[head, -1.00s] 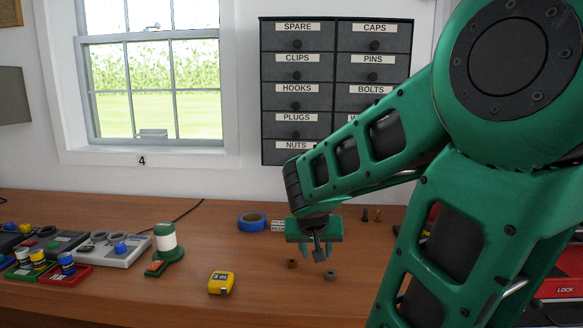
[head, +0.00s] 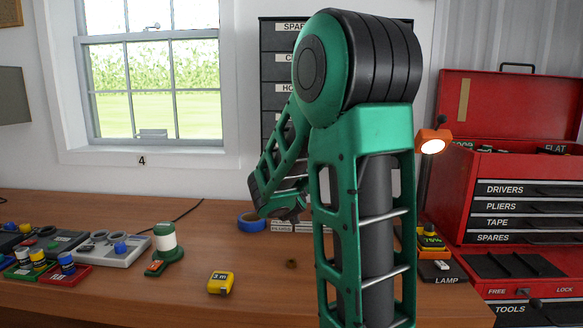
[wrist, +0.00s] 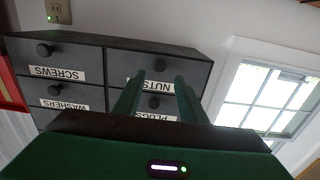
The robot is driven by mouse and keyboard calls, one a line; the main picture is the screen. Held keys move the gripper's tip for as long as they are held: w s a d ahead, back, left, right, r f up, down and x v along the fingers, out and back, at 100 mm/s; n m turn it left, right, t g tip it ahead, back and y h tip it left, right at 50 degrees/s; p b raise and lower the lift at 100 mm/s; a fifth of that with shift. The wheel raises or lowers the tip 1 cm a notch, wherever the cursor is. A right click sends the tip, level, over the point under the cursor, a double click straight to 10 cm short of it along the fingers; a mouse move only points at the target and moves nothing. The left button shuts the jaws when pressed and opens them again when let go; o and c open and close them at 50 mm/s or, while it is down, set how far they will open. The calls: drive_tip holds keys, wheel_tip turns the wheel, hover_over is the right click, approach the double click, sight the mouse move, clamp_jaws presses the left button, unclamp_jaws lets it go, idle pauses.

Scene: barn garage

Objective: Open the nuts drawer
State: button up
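The nuts drawer (wrist: 120,62) is a dark grey drawer front with a white NUTS label and a round dark knob (wrist: 158,65). It shows upside down in the wrist view and looks shut, level with the other fronts. My gripper (wrist: 158,76) is open and empty, its two green fingers pointing toward the nuts drawer. The knob appears between and just beyond the fingertips; I cannot tell how far off it is. In the head view my arm hides the nuts drawer, covers most of the drawer cabinet (head: 279,70), and conceals the gripper fingers.
The SCREWS, WASHERS and PLUGS drawers adjoin the nuts drawer. Below the cabinet, blue tape (head: 251,222) lies on the workbench (head: 130,290), with a yellow tape measure (head: 221,283) nearer. A red toolbox (head: 500,200) and a lit lamp (head: 434,142) stand right. A window (head: 155,80) is left.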

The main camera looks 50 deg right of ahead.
drive_tip(key=x, duration=0.7)
drive_tip(key=shift+w+d, duration=0.2)
drive_tip(key=shift+d, duration=0.15)
